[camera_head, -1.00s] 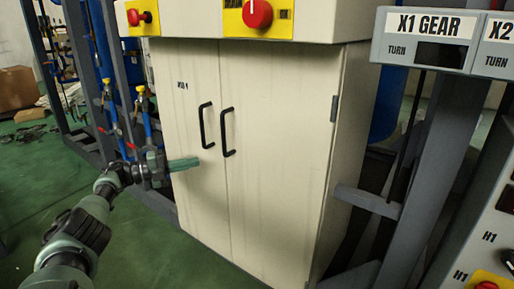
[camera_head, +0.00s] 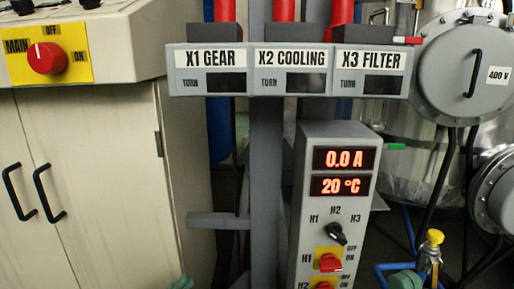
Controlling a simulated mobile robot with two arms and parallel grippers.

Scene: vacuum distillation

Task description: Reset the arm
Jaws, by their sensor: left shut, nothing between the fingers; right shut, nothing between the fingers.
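My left gripper (camera_head: 183,283) shows only as a small green tip at the bottom edge, in front of the lower right of the beige cabinet. It is shut and empty. My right gripper (camera_head: 405,281) shows as a green part at the bottom edge, right of the display panel and beside a yellow-topped valve. It is shut and empty. Most of both arms is below the picture. Neither gripper is seen touching anything.
A beige cabinet (camera_head: 105,150) with a red MAIN knob (camera_head: 46,57) stands left. A grey panel (camera_head: 330,215) reads 0.0 A and 20 °C. The X1, X2 and X3 boxes (camera_head: 289,70) hang above. A round-lidded metal vessel (camera_head: 463,68) and yellow-topped valve (camera_head: 432,250) are right.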

